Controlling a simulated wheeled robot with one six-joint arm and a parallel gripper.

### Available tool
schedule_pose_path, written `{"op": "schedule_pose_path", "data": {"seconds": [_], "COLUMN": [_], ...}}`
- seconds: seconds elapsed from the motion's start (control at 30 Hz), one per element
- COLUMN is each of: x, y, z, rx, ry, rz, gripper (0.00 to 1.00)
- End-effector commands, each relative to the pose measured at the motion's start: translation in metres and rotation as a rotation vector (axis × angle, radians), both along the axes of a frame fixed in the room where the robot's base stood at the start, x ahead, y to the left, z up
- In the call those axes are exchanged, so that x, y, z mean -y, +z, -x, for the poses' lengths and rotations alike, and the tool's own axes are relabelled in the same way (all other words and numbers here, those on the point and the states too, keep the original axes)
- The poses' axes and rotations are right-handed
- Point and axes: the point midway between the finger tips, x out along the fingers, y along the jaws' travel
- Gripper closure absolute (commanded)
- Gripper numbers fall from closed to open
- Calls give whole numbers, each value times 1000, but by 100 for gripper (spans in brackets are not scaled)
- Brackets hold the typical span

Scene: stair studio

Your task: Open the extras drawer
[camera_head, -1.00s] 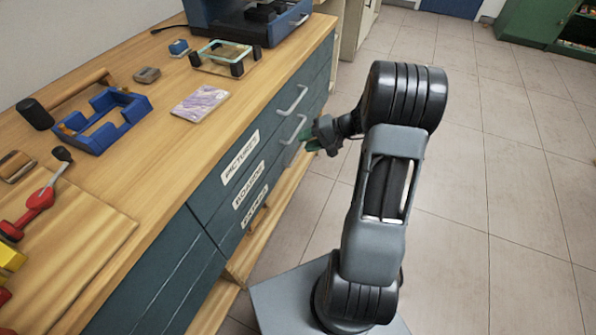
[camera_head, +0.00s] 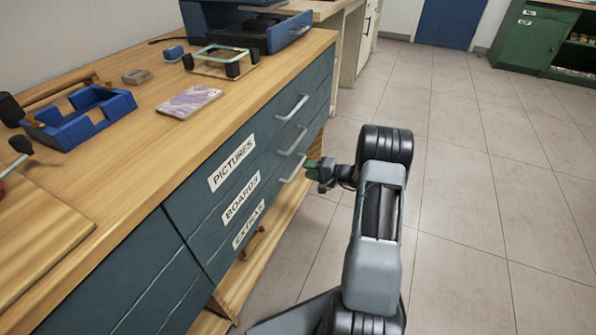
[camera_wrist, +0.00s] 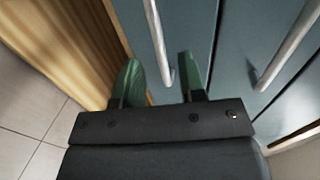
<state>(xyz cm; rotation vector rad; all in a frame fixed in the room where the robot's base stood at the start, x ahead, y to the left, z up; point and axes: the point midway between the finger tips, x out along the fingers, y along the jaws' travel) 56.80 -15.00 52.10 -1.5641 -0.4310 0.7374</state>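The extras drawer (camera_head: 270,199) is the lowest of the blue-grey drawers under the wooden worktop. Its white EXTRAS label (camera_head: 248,225) shows in the head view, and its front looks flush and closed. Its pale bar handle (camera_head: 294,168) also shows in the wrist view (camera_wrist: 157,42). My gripper (camera_head: 312,169) is at this handle. In the wrist view its green fingers (camera_wrist: 159,78) are apart, with the handle's end between them and a gap on each side. I cannot tell whether either finger touches it.
The PICTURES drawer (camera_head: 232,163) and BOARDS drawer (camera_head: 241,197) sit above, both closed. A wooden base ledge (camera_head: 264,235) lies below the drawers. The tiled floor (camera_head: 460,190) on the right is clear.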

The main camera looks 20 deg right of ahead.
Motion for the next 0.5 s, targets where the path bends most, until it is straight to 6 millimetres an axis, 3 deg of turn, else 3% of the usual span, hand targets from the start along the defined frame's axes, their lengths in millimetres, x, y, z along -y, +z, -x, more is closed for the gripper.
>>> {"op": "schedule_pose_path", "data": {"seconds": [0.2, 0.5], "x": [-22, -33], "y": [-8, -11], "z": [-23, -36], "rx": [0, -2], "ry": [3, 2], "rz": [1, 0], "gripper": [63, 63]}}
